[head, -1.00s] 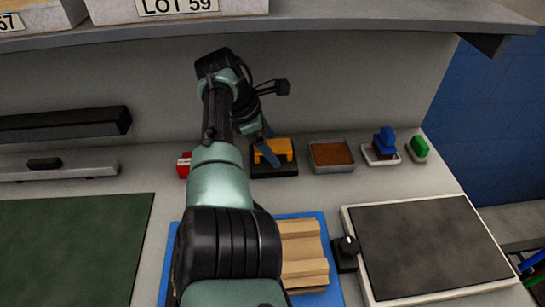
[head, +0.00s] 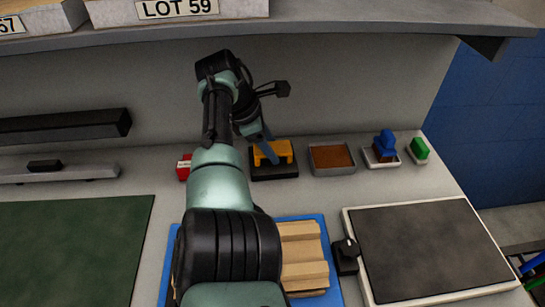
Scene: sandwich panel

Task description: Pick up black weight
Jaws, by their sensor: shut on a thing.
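The black weight (head: 287,174) appears to be the flat dark block with a yellow-orange handle (head: 281,150) on top. It stands on the bench near the back wall, right of my arm. My gripper (head: 272,158) is at the handle, with a blue finger reaching down against it. The jaws are shut on the handle. My wrist hides part of the fingers. I see no clear gap under the block.
A brown-filled tray (head: 332,146), a blue-handled tool (head: 386,142) and a green block (head: 419,148) stand to the right. A shelf (head: 330,17) overhangs. In front are a blue tray (head: 331,226) and a dark plate (head: 420,250).

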